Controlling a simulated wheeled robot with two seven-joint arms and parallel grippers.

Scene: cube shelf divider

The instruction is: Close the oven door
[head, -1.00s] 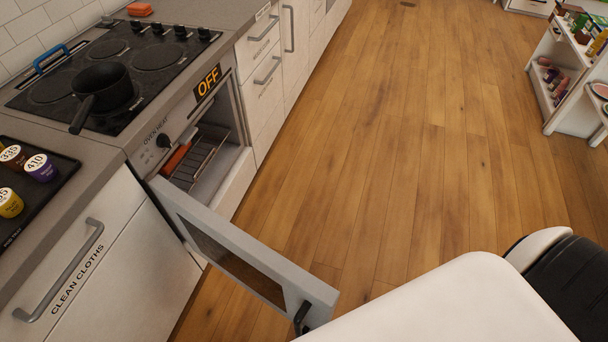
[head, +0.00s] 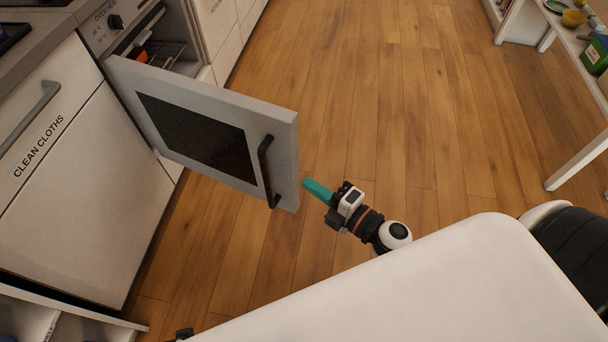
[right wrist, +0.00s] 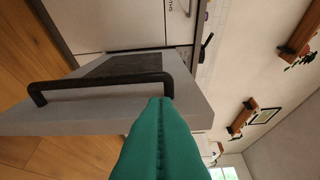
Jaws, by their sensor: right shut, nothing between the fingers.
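The oven door (head: 215,97) stands open, swung out from the oven (head: 165,50) with its free edge towards the right. It has a dark window and a black bar handle (head: 264,172) near that edge. My right gripper (head: 306,182) has teal fingers pressed together and empty, just right of the door's free edge. In the right wrist view the handle (right wrist: 95,84) crosses behind the shut fingertips (right wrist: 160,100), which overlap the handle's right end and the door. Whether they touch is unclear. I cannot make out my left gripper.
A rack and an orange item (head: 138,54) show inside the oven. A cabinet labelled clean cloths (head: 90,190) stands left of the door. A white shelf unit (head: 580,160) stands at the right. The wooden floor (head: 400,120) between is clear.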

